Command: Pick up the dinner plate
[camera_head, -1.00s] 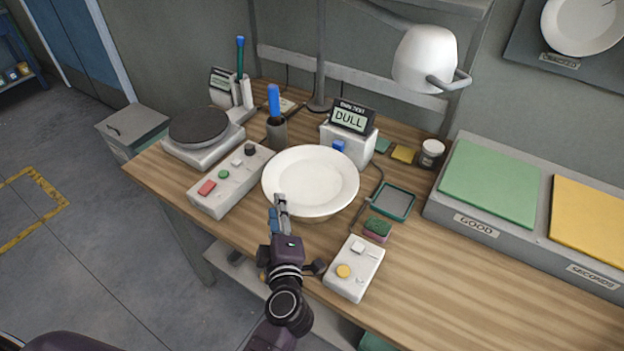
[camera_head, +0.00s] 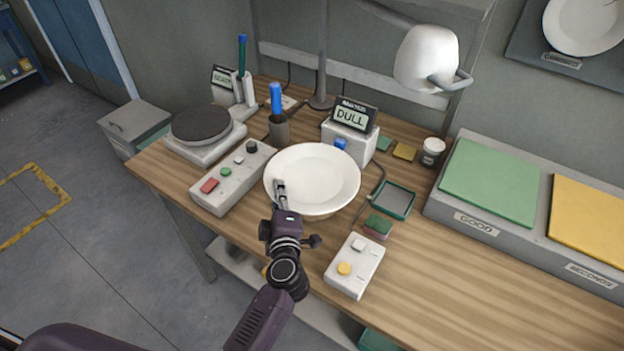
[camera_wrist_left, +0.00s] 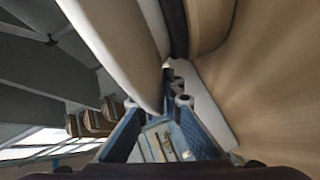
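The dinner plate (camera_head: 318,172) is white and round, and sits raised on a support in the middle of the workbench. My left gripper (camera_head: 280,187) is at the plate's near-left rim in the head view, its fingers overlapping the rim. In the left wrist view, the pale plate edge (camera_wrist_left: 125,50) reaches down between the two blue fingers (camera_wrist_left: 160,110). The fingers stand apart, with a gap visible beside the rim, so the gripper looks open around it. The support under the plate is mostly hidden. My right gripper is not in view.
A button box (camera_head: 232,178) stands left of the plate, and a smaller one (camera_head: 354,266) at its lower right. A display box (camera_head: 350,142) reading DULL is behind it. A sponge (camera_head: 377,226) and tray (camera_head: 393,200) lie right. A lamp (camera_head: 427,58) hangs above.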

